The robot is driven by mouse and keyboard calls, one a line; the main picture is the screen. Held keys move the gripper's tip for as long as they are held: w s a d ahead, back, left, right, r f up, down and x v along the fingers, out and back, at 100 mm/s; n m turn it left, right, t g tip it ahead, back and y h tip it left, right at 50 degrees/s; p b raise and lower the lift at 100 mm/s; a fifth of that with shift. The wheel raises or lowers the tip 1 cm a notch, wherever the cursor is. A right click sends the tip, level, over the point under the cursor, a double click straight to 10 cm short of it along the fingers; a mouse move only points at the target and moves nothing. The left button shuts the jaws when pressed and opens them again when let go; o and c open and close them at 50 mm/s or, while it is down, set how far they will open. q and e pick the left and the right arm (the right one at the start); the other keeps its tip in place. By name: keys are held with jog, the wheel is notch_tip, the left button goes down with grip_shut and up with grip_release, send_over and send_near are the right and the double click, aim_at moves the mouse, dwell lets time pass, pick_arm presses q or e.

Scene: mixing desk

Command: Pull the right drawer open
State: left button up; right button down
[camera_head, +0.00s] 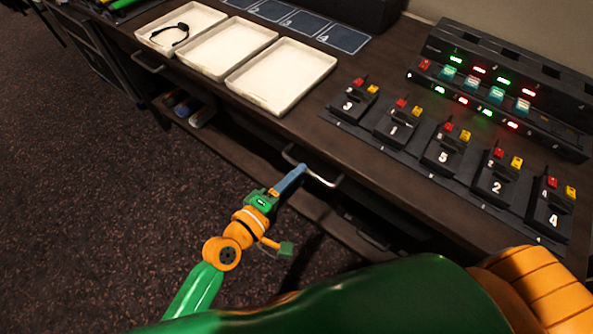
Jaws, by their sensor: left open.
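The right drawer's metal handle (325,181) sticks out below the front edge of the desk, near the middle of the view. The drawer front is dark and in shadow; it looks shut. My left gripper (300,171) is at the left part of this handle, with its blue-grey fingers over or beside the bar. It is open; I cannot tell whether the fingers straddle or touch the bar. My right gripper is not in view.
A second handle (147,62) is farther left. On the desk stand white trays (282,76), one holding a black cable (170,37), several numbered black modules (443,150), and a rack with lit lamps (500,85). A shelf with small items (190,109) lies below. Open floor (100,200) is at left.

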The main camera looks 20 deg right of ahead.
pick_arm(q)
jog(key=x, duration=0.4)
grip_shut()
dwell(1.4)
